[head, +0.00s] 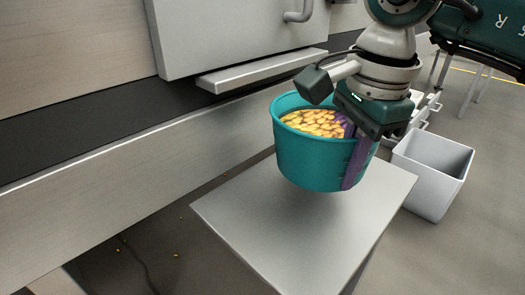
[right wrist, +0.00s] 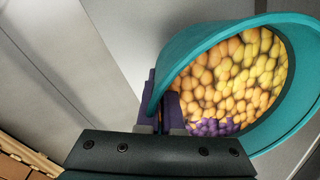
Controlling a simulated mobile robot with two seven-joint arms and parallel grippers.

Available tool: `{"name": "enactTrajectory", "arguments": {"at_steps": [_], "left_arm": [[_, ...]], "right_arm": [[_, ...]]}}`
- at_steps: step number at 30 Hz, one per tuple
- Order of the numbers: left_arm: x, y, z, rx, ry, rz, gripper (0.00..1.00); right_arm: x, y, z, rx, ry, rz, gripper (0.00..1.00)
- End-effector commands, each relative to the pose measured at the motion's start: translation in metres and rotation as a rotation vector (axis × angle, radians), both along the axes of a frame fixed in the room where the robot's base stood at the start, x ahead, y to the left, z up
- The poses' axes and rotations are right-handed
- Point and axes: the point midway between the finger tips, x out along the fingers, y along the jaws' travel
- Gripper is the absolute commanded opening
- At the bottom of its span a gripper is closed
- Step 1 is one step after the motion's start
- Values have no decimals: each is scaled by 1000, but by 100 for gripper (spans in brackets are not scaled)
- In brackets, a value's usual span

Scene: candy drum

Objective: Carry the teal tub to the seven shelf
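The teal tub (head: 312,165) is full of yellow and orange candies and hangs roughly upright over a metal stand. My right gripper (head: 351,140) is at the tub's right rim, with one purple finger down the outside and the other inside among the candies. In the right wrist view the purple fingers (right wrist: 161,112) straddle the wall of the teal tub (right wrist: 178,58), shut on it. A soft shadow lies under the tub, which seems slightly clear of the stand. My left gripper is not in view. No seven shelf can be made out.
The square metal stand (head: 255,225) is under the tub. A grey open bin (head: 430,172) stands to the right on the floor. A machine with a metal ledge (head: 262,72) and long rail (head: 100,190) fills the left and back. A few candies lie on the floor.

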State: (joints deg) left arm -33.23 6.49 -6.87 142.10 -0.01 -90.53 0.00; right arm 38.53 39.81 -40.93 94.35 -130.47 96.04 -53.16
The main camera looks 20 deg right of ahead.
Motion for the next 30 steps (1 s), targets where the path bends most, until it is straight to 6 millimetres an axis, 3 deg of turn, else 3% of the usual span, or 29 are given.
{"name": "enactTrajectory", "arguments": {"at_steps": [12, 26, 27, 30], "left_arm": [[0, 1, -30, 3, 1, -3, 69], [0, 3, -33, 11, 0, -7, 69], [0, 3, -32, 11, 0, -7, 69], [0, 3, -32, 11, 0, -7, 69]], "right_arm": [[1, 1, -56, 3, -5, 1, 0], [2, 0, -62, 0, -8, 2, 0], [0, 0, -62, 0, -2, 2, 8], [0, 0, -62, 0, -2, 2, 19]]}}
